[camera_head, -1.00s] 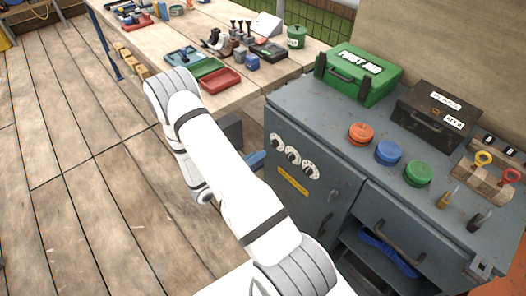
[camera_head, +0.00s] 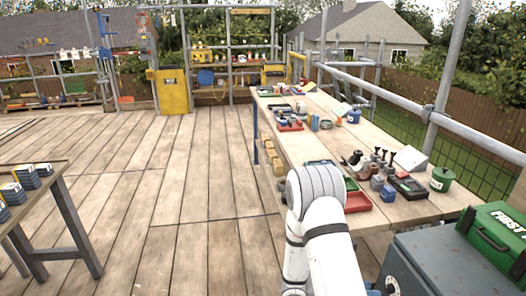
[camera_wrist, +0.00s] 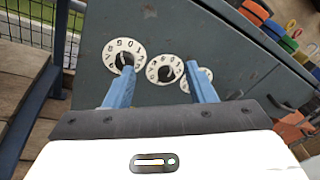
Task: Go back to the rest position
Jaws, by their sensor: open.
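My gripper (camera_wrist: 159,69) shows in the wrist view with its two blue fingers spread apart and nothing between them. The fingers point at the grey cabinet (camera_wrist: 215,45), whose front carries white number dials (camera_wrist: 124,55) beyond and between the fingertips. I cannot tell how far the tips are from the cabinet. In the head view my white arm is folded at the bottom, in front of the workbench, and my gripper is hidden there.
The long workbench (camera_head: 405,208) holds a red tray (camera_head: 357,201), a green pot (camera_head: 441,178) and several tools. The grey cabinet with a green first aid box (camera_head: 497,238) stands at lower right. Another table (camera_head: 66,205) stands at left. The plank floor (camera_head: 165,190) between is clear.

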